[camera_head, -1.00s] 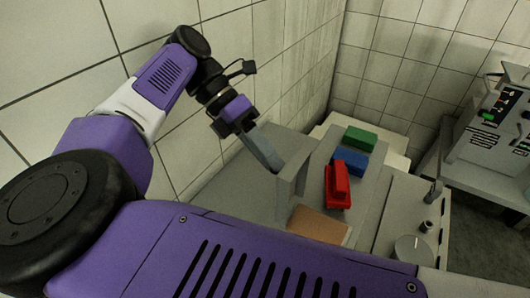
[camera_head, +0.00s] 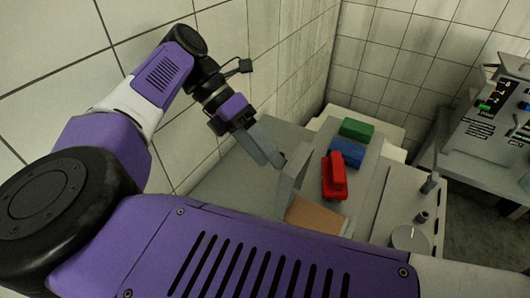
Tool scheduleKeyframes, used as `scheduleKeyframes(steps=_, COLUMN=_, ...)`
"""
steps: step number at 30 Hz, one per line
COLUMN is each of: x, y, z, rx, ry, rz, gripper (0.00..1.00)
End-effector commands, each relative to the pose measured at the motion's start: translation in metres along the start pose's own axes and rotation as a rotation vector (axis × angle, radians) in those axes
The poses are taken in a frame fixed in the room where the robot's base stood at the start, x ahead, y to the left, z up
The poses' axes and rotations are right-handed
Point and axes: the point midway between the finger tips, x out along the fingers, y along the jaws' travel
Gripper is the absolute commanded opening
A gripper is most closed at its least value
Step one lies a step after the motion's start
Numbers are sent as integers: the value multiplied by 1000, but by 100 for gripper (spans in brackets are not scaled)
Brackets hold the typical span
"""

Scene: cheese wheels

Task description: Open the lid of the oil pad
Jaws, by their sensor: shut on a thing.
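The oil pad is a brown-orange pad (camera_head: 314,214) at the lower middle, its front partly hidden by my purple arm. Its grey lid (camera_head: 289,186) stands raised and tilted at the pad's left edge. My gripper (camera_head: 275,160) reaches down from the upper left, with its long grey fingers at the lid's upper edge. The fingers are shut on the lid, though the exact contact is hard to see against the grey surface.
Red (camera_head: 334,178), blue (camera_head: 347,162) and green (camera_head: 357,129) blocks lie to the right of the lid. A tiled wall (camera_head: 230,45) stands close behind my arm. A grey machine with buttons (camera_head: 498,115) stands at the far right.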

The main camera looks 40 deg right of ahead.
Motion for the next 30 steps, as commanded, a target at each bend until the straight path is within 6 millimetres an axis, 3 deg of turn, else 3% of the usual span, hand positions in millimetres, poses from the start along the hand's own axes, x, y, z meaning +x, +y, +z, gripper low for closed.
scheduleKeyframes(steps=11, x=-3, y=-1, z=1, rx=-4, ry=3, rz=7, gripper=50)
scheduleKeyframes(steps=30, x=-98, y=-90, z=37, rx=-3, ry=4, rz=6, gripper=50)
